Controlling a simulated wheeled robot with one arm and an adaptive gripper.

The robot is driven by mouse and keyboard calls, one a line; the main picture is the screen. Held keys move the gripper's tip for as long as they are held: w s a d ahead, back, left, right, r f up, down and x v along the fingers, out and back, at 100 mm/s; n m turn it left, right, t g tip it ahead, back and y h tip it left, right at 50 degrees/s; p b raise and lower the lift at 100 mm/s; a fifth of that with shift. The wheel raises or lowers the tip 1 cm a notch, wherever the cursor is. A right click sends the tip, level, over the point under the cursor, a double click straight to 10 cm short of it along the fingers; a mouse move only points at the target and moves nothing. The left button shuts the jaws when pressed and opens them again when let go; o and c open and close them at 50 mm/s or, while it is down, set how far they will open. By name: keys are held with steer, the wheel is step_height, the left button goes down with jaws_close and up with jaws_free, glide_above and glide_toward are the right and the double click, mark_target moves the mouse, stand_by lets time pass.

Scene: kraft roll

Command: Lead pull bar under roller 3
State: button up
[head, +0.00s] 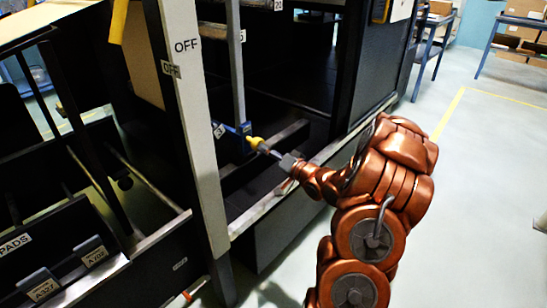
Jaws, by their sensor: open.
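My copper-coloured arm reaches in from the right in the head view, into the dark opening of the machine. At its end, my gripper (274,153) is small and seen from behind; its fingers are not clearly made out. Just beyond it is a yellow piece (255,143), in line with the gripper and beside a blue part (238,129). I cannot tell whether the yellow piece is gripped, touched or part of the gripper. A small tag (219,130) sits left of the blue part, its mark too small to read surely. I cannot make out the pull bar or roller 3 for certain.
A pale upright post (190,110) marked OFF stands left of the opening. A dark rail (270,150) crosses inside. A metal sill (290,185) edges the opening below my arm. Tagged bins (70,275) are at lower left. Pale floor (490,180) is clear at right.

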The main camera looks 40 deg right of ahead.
steer(key=shift+w+a+b, duration=0.2)
steer(key=shift+w+b, duration=0.2)
steer(key=shift+w, duration=1.15)
steer(key=shift+w+a+b, duration=0.2)
steer(key=shift+w+b, duration=0.15)
steer(key=shift+w, duration=1.2)
steer(key=shift+c, duration=0.3)
jaws_close()
